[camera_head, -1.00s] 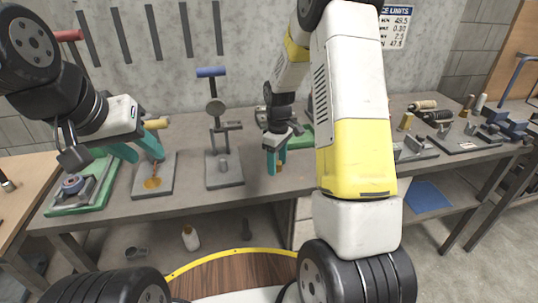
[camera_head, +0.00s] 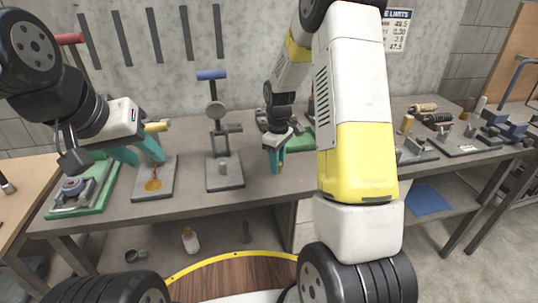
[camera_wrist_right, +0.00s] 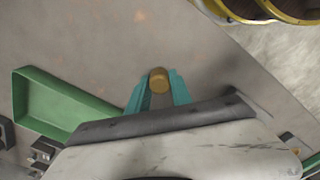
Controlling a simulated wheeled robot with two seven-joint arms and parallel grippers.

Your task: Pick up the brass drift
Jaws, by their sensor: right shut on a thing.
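The brass drift (camera_wrist_right: 159,80) shows in the right wrist view as a short yellow-brown cylinder, seen at its round end. It sits between the teal fingers of my right gripper (camera_wrist_right: 158,97), which are shut on it. In the head view my right gripper (camera_head: 276,163) points down over the bench near its front edge, and a small bit of brass shows at its fingertips. The rest of the drift is hidden by the fingers. My left gripper (camera_head: 138,155) is at the left with its teal fingers spread, above a grey stand base, apart from the drift.
A grey press stand with a blue handle (camera_head: 211,74) stands left of my right gripper. A green tray (camera_wrist_right: 62,105) lies close to it. A fixture on a green base (camera_head: 80,197) is at the left. More brass and dark parts stand at the bench's right.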

